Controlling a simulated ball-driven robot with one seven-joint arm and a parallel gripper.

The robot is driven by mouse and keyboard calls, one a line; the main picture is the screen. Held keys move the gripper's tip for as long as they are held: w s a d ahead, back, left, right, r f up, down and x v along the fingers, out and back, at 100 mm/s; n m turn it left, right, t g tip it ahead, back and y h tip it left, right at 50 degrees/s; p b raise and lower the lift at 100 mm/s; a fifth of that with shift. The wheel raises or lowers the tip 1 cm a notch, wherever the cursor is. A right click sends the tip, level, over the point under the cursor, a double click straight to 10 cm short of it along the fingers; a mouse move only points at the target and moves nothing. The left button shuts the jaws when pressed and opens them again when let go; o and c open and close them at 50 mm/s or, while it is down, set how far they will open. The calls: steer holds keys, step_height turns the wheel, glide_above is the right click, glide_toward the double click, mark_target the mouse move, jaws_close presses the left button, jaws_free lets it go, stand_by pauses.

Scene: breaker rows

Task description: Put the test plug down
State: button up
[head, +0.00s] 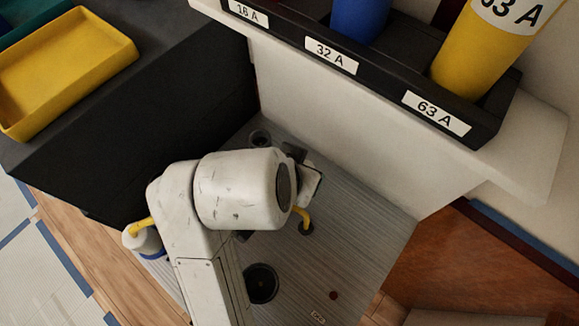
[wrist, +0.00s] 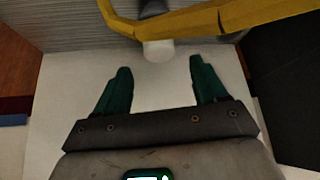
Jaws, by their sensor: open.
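My gripper (wrist: 160,65) is open in the wrist view, its two green fingers spread wide. Just beyond the fingertips, near the middle of the gap, is a short pale cylinder (wrist: 158,50), with a yellow curved bar or cable (wrist: 235,15) beside it. The fingers do not visibly touch it, and I cannot tell whether it is the test plug.
A black rack (head: 385,82) labelled 16 A, 32 A and 63 A sits on a pale ledge (head: 340,115), holding a blue cylinder (head: 358,18) and a yellow one (head: 482,50). A yellow tray (head: 65,65) lies upper left. The ridged grey surface (head: 345,215) has dark round openings.

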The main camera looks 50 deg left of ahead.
steer(key=v, duration=0.5)
steer(key=shift+r, duration=0.15)
steer(key=shift+d, duration=0.1)
steer(key=w+d+f+m+g+h, duration=0.1)
steer(key=w+d+f, duration=0.25)
steer(key=d, duration=0.55)
steer(key=w+d+f+h, duration=0.1)
steer(key=w+d+f, duration=0.3)
steer(key=d, duration=0.6)
steer(key=w+d+f+m+g+h, duration=0.1)
steer(key=w+d+f+h, duration=0.15)
steer(key=d+f, duration=0.5)
steer(key=s+d+f+m+g, duration=0.1)
steer(key=s+d+f, duration=0.3)
steer(key=s+d, duration=0.3)
steer(key=s+d+f+m+g+y, duration=0.1)
steer(key=s+d+f, duration=0.3)
steer(key=s+d, duration=0.4)
steer(key=d+m+g, duration=0.1)
steer(key=d, duration=0.3)
steer(key=shift+m, duration=0.3)
steer(key=shift+y, duration=0.25)
